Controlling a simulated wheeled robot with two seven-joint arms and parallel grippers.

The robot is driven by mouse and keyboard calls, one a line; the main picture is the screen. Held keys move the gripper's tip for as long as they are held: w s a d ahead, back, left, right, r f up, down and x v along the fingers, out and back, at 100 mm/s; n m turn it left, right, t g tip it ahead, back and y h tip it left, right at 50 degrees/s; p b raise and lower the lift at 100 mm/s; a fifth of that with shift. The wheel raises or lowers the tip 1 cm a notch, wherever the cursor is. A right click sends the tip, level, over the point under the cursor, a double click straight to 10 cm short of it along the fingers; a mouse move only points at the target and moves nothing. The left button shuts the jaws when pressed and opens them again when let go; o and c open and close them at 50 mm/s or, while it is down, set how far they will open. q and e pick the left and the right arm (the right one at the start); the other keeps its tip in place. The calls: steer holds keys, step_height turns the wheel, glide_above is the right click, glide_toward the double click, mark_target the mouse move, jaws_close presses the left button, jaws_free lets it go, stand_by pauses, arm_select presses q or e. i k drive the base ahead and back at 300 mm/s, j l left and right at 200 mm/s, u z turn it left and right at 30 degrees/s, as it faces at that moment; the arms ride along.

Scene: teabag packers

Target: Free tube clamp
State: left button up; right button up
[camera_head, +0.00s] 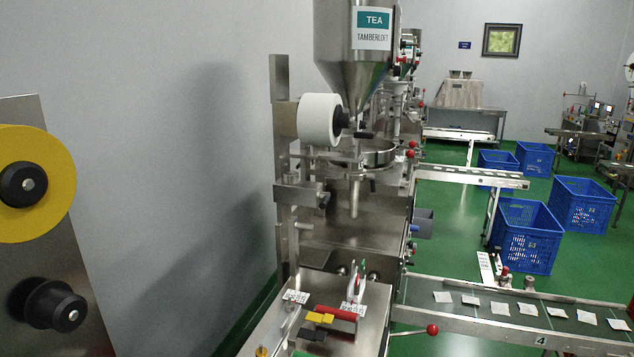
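A steel packing machine stands in the middle, with a cone hopper (340,35) labelled TEA above a round metal dish (370,153). A narrow vertical tube (354,198) hangs below the dish. Small dark fittings and a bracket (300,193) sit near the tube. I cannot tell which part is the tube clamp or whether it is closed. A lever with a red knob (432,330) sticks out at the machine's lower right. Neither of my grippers is in view.
A yellow roll (58,185) on a steel panel stands close at left. A white roll (318,118) is mounted beside the hopper. Tools lie on the bench (275,330). A conveyor (470,325) with several teabags runs right. Blue crates (520,240) stand on green floor.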

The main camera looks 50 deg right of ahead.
mark_target(370, 176)
steer(key=z, duration=1.9)
steer(key=i+l+u, duration=0.1)
steer(key=u, duration=0.5)
steer(key=i+l+u, duration=0.15)
steer(key=l+u, duration=0.15)
steer(key=l, duration=0.3)
steer(key=l+u, duration=0.35)
steer(key=l, duration=0.2)
steer(key=i+l+u, duration=0.1)
steer(key=l, duration=1.3)
steer(key=l+u, duration=0.1)
steer(key=l, duration=1.3)
steer(key=i, duration=0.05)
